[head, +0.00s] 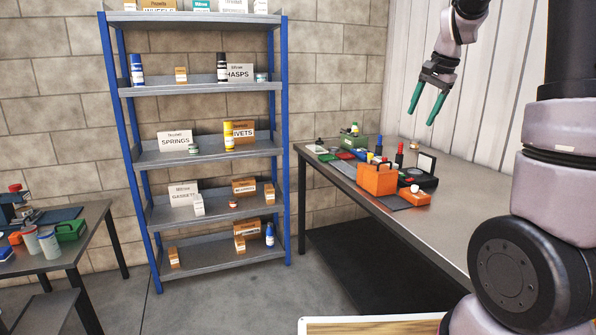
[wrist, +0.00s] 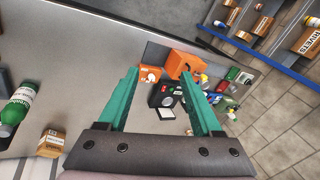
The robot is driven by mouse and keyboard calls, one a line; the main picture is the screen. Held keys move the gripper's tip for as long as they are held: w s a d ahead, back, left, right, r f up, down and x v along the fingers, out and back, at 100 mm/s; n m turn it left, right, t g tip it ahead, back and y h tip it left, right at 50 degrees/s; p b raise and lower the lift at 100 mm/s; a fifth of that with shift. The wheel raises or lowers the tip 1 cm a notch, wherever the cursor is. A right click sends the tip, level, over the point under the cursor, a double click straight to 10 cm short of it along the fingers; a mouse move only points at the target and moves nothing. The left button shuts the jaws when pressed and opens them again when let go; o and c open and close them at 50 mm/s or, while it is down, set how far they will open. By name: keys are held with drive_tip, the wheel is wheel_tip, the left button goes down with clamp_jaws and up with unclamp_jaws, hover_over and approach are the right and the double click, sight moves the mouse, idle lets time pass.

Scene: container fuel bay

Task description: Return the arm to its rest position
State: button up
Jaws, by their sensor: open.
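My gripper (head: 424,108) has two green fingers spread apart with nothing between them. In the wrist view the gripper (wrist: 165,95) is open over the bench, with small items on the bench showing beyond and between the fingers. My arm reaches in from the right side of the head view, and its upper part runs out of the top of the picture.
A green bottle (wrist: 17,108) and a small carton (wrist: 51,142) show in the wrist view. A blue-framed shelf (head: 205,88) stands at the wall; another table (head: 100,215) is left.

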drive_tip(key=s+a+r+n+t, duration=0.1)
drive_tip(key=s+a+r+n, duration=0.1)
drive_tip(key=s, duration=1.1)
drive_tip(key=s+a+r+n+t, duration=0.1)
drive_tip(key=s+a+n, duration=0.3)
drive_tip(key=s, duration=0.9)
drive_tip(key=a+t, duration=0.1)
drive_tip(key=a, duration=0.2)
drive_tip(key=shift+s+a+r+n+y, duration=0.3)
drive_tip(key=shift+r, duration=0.1)
